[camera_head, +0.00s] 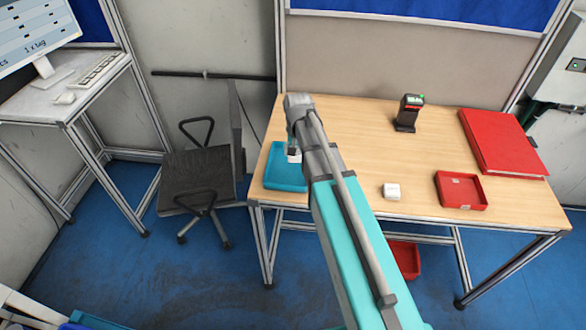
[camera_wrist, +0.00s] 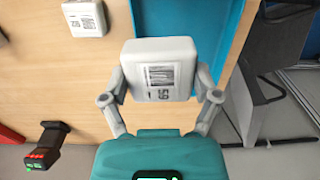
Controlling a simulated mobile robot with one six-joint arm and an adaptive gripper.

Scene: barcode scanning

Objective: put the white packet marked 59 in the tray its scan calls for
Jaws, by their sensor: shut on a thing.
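My gripper (camera_wrist: 162,86) is shut on the white packet marked 59 (camera_wrist: 160,55); its printed label faces the wrist camera. In the head view the packet (camera_head: 294,157) shows partly beneath the end of my arm, at the teal tray (camera_head: 284,182). The teal tray also shows in the wrist view (camera_wrist: 222,42), behind and to the right of the packet. I cannot tell how high the packet is above the tray floor. A barcode scanner (camera_head: 408,112) stands upright at the table's back with a small green light; it also shows in the wrist view (camera_wrist: 45,148).
A second white packet (camera_head: 391,191) lies on the table (camera_head: 365,125), label up, beside a red tray (camera_head: 461,203). A large red flat box (camera_head: 503,142) lies at the right. A red bin (camera_head: 404,260) is under the table. A black chair (camera_head: 198,174) stands left.

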